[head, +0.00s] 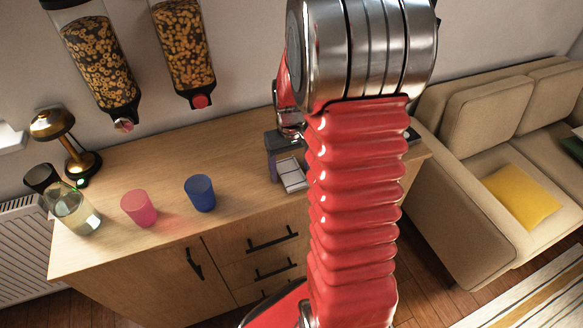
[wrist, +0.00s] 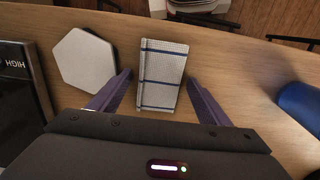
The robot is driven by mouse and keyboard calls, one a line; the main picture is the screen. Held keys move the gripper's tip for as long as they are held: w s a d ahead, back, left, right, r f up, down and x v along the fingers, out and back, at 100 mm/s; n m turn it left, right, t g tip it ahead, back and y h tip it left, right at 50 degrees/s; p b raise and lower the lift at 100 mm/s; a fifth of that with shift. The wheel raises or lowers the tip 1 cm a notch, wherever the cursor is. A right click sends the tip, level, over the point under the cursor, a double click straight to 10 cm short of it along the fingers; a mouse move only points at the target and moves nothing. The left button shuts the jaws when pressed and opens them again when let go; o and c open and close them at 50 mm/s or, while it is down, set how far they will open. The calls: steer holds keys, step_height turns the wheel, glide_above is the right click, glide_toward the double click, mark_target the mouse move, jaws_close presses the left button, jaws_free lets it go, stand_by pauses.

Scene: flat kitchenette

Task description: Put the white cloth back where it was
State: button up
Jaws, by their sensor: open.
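The white cloth (wrist: 163,75) is folded into a rectangle with dark blue stripes and lies on the wooden counter in the wrist view. It also shows in the head view (head: 292,175), partly hidden by my red arm. My gripper (wrist: 160,77) is open, with one finger to each side of the cloth in the picture. There is a visible gap on both sides. How high the fingers are above the counter I cannot tell.
A white hexagonal plate (wrist: 86,60) lies left of the cloth, beside a dark appliance (wrist: 20,80) marked HIGH. A blue cup (head: 200,193), pink cup (head: 139,208), glass bottle (head: 72,208) and lamp (head: 68,140) stand left on the counter. Cereal dispensers (head: 100,60) hang above.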

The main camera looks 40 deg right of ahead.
mark_target(289, 172)
step_height(289, 172, up, 12)
stand_by(0.6)
steer(key=shift+a+r, duration=0.15)
steer(key=shift+r, duration=0.05)
stand_by(0.3)
steer(key=s+a+r+n+t, duration=0.1)
steer(key=s+a+r, duration=0.3)
steer(key=a, duration=0.6)
steer(key=s+a+r+n+t, duration=0.2)
steer(key=s+a+r+t, duration=0.2)
steer(key=s+a, duration=0.5)
steer(key=shift+s+a+r+t, duration=0.25)
steer(key=shift+a+t, duration=0.05)
steer(key=shift+a, duration=0.4)
